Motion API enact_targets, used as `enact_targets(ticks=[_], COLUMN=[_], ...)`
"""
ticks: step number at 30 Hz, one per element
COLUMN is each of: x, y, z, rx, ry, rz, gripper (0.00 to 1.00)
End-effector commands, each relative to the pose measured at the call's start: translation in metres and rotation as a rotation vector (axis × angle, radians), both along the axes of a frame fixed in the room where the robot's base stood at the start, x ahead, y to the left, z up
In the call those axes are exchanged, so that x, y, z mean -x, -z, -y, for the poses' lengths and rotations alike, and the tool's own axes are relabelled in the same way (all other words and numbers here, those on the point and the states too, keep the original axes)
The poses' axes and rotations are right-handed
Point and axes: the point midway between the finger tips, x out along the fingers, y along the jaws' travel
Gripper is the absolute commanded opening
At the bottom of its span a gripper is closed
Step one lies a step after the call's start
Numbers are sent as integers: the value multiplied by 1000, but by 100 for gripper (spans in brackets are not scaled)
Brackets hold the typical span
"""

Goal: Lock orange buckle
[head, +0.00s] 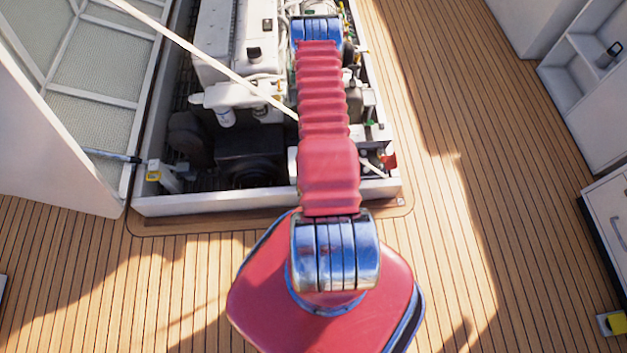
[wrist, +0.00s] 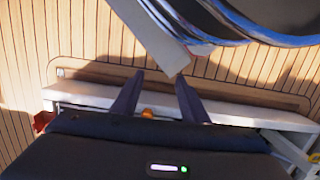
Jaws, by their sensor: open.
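A small orange piece (wrist: 147,113), likely the orange buckle, shows in the wrist view just above the dark gripper body. It lies between the bases of the two dark fingers, nearer the left one, and is partly hidden. I cannot tell whether it is latched. My gripper (wrist: 160,76) is open, with its fingers apart over the hatch's front rim (wrist: 226,113) and nothing seen held at the tips. In the head view my red arm hides the gripper and the orange piece.
The open engine hatch (head: 230,204) holds an engine (head: 213,45) and hoses. A raised hatch lid (head: 75,120) stands at the left, and a thin pale rod (head: 205,57) crosses the opening. A red part (head: 388,160) sits inside the right edge. Wooden deck (head: 455,200) at right is clear.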

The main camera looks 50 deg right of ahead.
Motion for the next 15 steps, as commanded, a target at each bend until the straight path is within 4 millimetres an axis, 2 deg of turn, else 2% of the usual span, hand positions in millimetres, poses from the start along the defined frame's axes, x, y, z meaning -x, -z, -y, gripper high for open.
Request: enact_targets(ticks=[3,8,12,15], x=[9,10,1,-13], y=[28,55,72,75], z=[-1,4,16,33], rx=[25,77,143,203], ry=[18,31,31,29], rz=[26,72,132,183], gripper=[41,41,41,41])
